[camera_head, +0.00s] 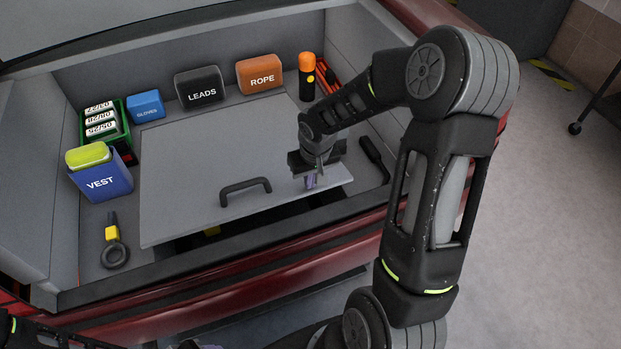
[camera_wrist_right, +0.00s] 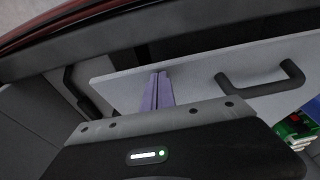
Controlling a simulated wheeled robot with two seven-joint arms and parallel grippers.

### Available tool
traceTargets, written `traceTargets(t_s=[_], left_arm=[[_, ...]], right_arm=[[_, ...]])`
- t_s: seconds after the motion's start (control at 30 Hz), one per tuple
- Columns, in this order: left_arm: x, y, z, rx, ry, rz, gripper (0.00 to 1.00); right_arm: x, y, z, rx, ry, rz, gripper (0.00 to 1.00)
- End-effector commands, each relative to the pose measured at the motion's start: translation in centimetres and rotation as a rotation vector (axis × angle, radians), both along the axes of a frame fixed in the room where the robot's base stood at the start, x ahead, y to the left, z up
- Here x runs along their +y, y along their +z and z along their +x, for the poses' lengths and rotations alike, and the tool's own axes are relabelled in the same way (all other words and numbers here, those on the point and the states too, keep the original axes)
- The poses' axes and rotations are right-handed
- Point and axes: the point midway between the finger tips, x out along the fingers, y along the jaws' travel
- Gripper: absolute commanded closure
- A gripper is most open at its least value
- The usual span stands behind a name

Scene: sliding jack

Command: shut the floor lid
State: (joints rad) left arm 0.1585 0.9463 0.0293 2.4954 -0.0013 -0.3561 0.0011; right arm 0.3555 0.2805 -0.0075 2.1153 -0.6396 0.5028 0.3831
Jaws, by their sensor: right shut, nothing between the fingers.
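The floor lid (camera_head: 215,160) is a flat grey panel in the car's boot, with a black bar handle (camera_head: 246,191) near its front edge. The front edge stands raised, with a dark opening beneath it. My right gripper (camera_head: 311,182) is shut and empty, its purple fingers over the lid's front right part, to the right of the handle. In the right wrist view, the shut fingers (camera_wrist_right: 158,90) point at the lid (camera_wrist_right: 200,68) near its edge, beside the handle (camera_wrist_right: 262,84). I cannot tell whether they touch it. My left gripper is out of view.
Around the lid stand a blue vest box (camera_head: 101,177), a green box (camera_head: 106,131), a blue gloves box (camera_head: 146,106), a black leads bag (camera_head: 200,87), an orange rope bag (camera_head: 260,74) and a flashlight (camera_head: 307,78). A yellow-and-black tool (camera_head: 113,243) lies at the left.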

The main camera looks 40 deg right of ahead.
Motion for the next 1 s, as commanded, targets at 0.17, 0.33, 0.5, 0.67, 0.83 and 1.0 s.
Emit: traceTargets(t_s=[0.17,0.33,0.5,0.67,0.83,1.0], left_arm=[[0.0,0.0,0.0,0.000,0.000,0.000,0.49],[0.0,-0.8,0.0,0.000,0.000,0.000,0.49],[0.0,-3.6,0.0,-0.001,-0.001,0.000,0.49],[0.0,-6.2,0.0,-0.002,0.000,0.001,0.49],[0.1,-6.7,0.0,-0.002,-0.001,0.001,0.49],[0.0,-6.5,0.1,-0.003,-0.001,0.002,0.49]], right_arm=[[0.0,0.0,0.0,0.000,0.000,0.000,1.00],[0.0,-0.8,-0.1,0.001,0.000,-0.001,1.00],[0.2,-3.8,-0.7,0.001,0.001,-0.001,1.00],[0.3,-6.5,-1.3,0.000,0.002,-0.001,1.00],[0.4,-7.2,-1.6,0.000,0.001,0.000,1.00],[0.4,-7.0,-1.6,0.000,0.001,0.000,1.00]])
